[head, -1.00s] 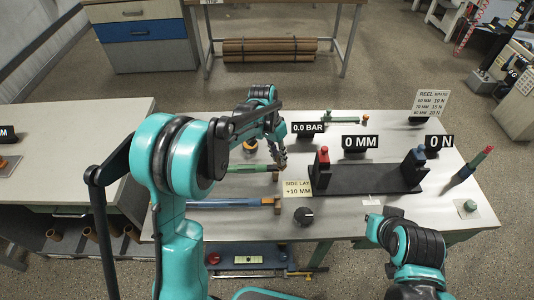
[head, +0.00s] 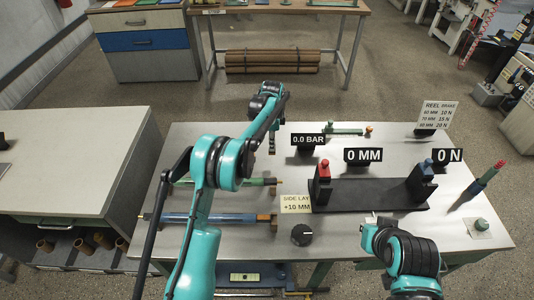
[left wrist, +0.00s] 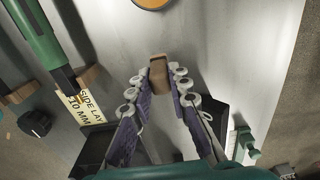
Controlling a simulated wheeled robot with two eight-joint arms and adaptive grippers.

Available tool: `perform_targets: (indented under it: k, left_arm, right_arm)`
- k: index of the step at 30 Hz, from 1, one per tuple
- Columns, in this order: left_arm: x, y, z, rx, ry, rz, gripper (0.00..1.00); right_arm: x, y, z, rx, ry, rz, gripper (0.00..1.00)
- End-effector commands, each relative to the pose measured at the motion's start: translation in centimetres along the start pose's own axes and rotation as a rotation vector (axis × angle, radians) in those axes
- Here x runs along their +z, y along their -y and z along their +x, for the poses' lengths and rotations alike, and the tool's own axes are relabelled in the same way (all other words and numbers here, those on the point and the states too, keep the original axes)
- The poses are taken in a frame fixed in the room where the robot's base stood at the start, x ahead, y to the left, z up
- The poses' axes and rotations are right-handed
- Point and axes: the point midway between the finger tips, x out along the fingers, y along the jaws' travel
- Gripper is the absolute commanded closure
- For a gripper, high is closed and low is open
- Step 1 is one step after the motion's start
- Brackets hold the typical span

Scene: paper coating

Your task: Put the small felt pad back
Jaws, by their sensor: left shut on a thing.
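My left gripper (head: 271,147) is above the table, beyond the green-ended bar and left of the "0.0 BAR" sign. In the left wrist view its two fingers (left wrist: 158,90) are closed on a small tan-brown block (left wrist: 158,68), which appears to be the felt pad. The block is between the fingertips; in the head view it is too small to make out. A green bar (left wrist: 38,35) with a brown end piece (left wrist: 90,77) lies to the upper left in the wrist view.
The grey table (head: 340,240) carries a blue bar (head: 225,218), a "SIDE LAY" label (head: 296,203), a black knob (head: 302,235) and a black stand (head: 370,195) with red and blue tops. Signs stand behind it. A red-tipped green rod (head: 483,182) stands at right.

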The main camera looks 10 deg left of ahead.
Motion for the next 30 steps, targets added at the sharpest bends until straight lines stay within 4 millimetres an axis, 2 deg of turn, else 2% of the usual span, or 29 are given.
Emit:
perform_targets:
  k: [1,6,10,16,27,28,30]
  left_arm:
    - [0.7,0.5,0.7,0.000,0.000,-0.003,1.00]
    - [1.8,1.2,1.4,0.000,-0.001,0.000,1.00]
    - [1.9,1.2,2.5,0.000,-0.001,0.000,1.00]
    - [1.9,1.2,5.4,0.000,-0.001,-0.001,1.00]
    - [1.9,1.2,5.7,0.000,-0.001,-0.001,1.00]
    - [1.9,1.2,5.7,0.000,-0.001,-0.001,0.80]
    - [1.9,1.2,5.6,0.000,-0.001,-0.001,0.62]
  right_arm:
    - [0.3,0.0,0.4,0.000,0.000,0.000,1.00]
    - [0.5,0.0,0.6,0.000,0.000,0.000,1.00]
    - [0.8,0.0,1.1,0.000,0.000,0.000,1.00]
    - [1.5,0.0,2.2,0.000,0.000,0.000,1.00]
    - [1.6,0.0,2.2,0.000,0.000,0.000,1.00]
    - [1.6,0.0,2.2,0.000,0.000,0.000,1.00]
    - [1.5,0.0,2.2,0.000,0.000,0.000,1.00]
